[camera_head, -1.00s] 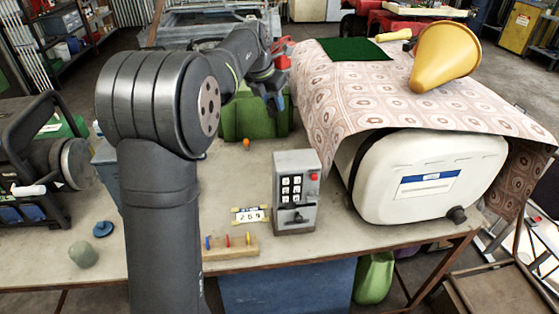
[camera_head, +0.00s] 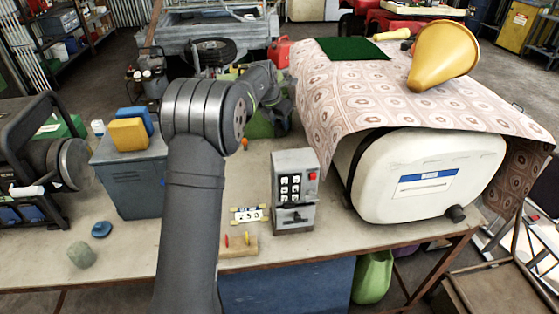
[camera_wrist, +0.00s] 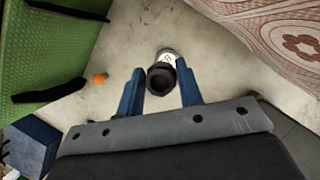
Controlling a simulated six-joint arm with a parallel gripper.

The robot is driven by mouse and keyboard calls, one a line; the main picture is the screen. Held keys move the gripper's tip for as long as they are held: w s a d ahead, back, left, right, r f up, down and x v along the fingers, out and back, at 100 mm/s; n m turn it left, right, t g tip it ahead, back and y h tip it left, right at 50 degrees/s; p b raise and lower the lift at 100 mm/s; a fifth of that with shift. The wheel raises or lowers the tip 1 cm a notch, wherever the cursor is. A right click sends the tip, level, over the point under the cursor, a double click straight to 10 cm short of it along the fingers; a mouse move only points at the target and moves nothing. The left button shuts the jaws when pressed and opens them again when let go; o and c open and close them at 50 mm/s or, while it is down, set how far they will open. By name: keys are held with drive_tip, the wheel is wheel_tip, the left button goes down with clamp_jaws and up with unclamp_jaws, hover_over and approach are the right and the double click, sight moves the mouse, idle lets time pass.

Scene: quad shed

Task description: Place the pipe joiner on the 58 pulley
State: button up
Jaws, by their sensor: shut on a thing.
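My gripper (camera_wrist: 160,88) shows in the wrist view with its two blue fingers apart, one on each side of a dark ring-shaped piece, the pipe joiner (camera_wrist: 161,78). It is shut on this piece, whose opening faces the camera. Just beyond the joiner is a pale round part with a dark mark on a white label (camera_wrist: 167,56), which looks like the 58 pulley; its mark is too small to read surely. The joiner partly covers it, and I cannot tell whether the two touch. In the head view the fingers, joiner and pulley are not clear behind my arm.
The green case (camera_wrist: 45,45) and a small orange knob (camera_wrist: 99,78) lie left of the fingers. The cloth-covered white tank (camera_head: 420,180) stands right. A grey keypad box (camera_head: 295,190) and a blue-grey cabinet (camera_head: 130,180) stand on the bench. Bare bench surrounds the pulley.

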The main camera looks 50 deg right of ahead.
wheel_tip(320, 180, down, 11)
drive_tip(key=shift+f, duration=0.2)
idle(0.3)
drive_tip(key=shift+f, duration=0.15)
drive_tip(key=o, duration=0.9)
drive_tip(key=shift+o, duration=0.2)
drive_tip(key=v, duration=1.2)
